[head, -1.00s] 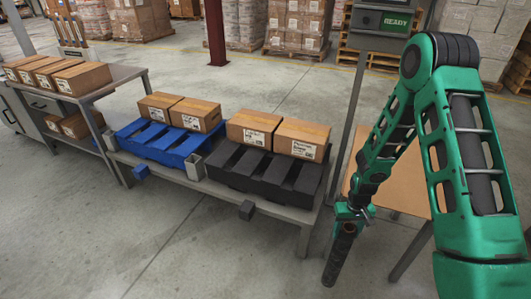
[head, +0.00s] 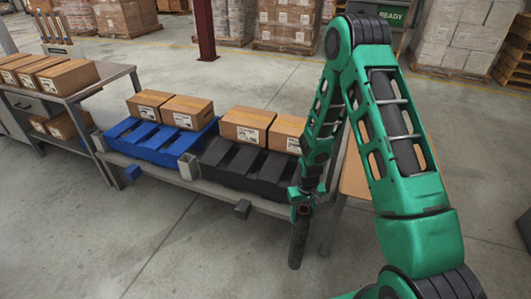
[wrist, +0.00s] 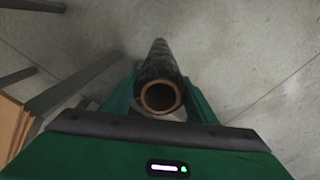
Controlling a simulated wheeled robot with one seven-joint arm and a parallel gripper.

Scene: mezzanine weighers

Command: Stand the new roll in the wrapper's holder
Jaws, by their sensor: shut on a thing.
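My gripper (head: 303,203) is shut on a dark roll (head: 298,243), which hangs nearly upright below it, in front of the bench's right end. In the wrist view the roll (wrist: 158,62) lies between the two green fingers (wrist: 160,103), and its open brown core faces the camera. The roll's lower end is over bare floor; the wrist view shows nothing under it but concrete. I cannot make out the wrapper's holder in either view.
A low bench carries a blue rack (head: 160,143) and a black rack (head: 245,168) with cartons behind them. A wooden-topped table (head: 354,180) is partly hidden behind my arm. A green READY screen (head: 392,15) stands behind. Floor at front left is clear.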

